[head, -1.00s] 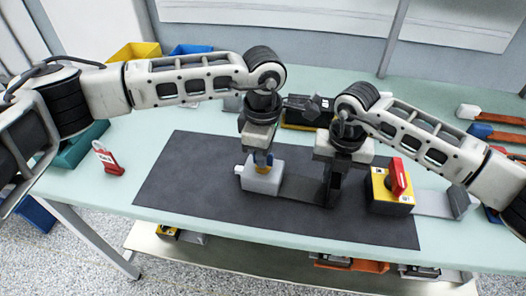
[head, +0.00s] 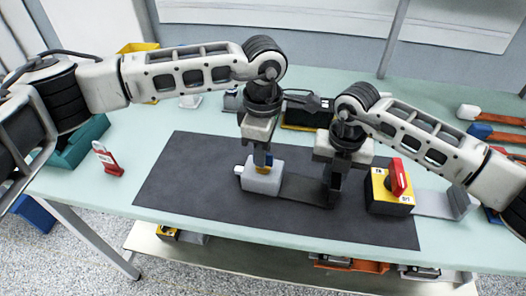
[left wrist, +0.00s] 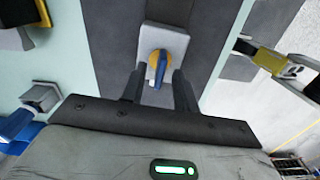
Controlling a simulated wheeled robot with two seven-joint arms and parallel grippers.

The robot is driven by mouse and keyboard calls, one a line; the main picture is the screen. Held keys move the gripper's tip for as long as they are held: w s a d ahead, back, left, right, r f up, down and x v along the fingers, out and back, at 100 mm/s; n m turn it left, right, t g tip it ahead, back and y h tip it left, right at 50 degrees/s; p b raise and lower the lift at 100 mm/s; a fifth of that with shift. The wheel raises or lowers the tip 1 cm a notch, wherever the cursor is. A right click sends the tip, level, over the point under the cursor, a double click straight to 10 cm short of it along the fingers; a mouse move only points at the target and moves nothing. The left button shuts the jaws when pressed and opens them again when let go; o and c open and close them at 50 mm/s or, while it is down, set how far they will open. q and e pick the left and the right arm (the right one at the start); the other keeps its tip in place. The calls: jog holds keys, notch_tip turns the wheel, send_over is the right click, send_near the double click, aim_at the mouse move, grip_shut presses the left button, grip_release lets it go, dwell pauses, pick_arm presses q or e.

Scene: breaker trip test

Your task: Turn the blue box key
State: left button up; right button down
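A light grey box (head: 262,180) stands on the dark mat, with a yellow disc and a blue key on its top. In the left wrist view the blue key (left wrist: 160,68) points along the view's vertical on the yellow disc (left wrist: 152,60). My left gripper (left wrist: 159,80) is open, its fingers apart on either side of the key's near end. In the head view my left gripper (head: 261,158) is directly above the box and partly hides the key. My right gripper (head: 332,195) points down by the dark plate right of the box; its finger gap is hidden.
A yellow box with a red handle (head: 397,178) stands at the right of the mat (head: 180,180), beside a metal plate (head: 432,204). A red tag (head: 108,160) stands at the left. Orange-handled and blue-ended items lie at the far right. The mat's left part is clear.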

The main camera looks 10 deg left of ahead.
pick_arm(q)
notch_tip(320, 180, up, 10)
jog(key=shift+r, duration=0.2)
dwell(0.3)
pick_arm(e)
jog(key=c, duration=1.2)
grip_release()
jog(key=shift+r, duration=0.1)
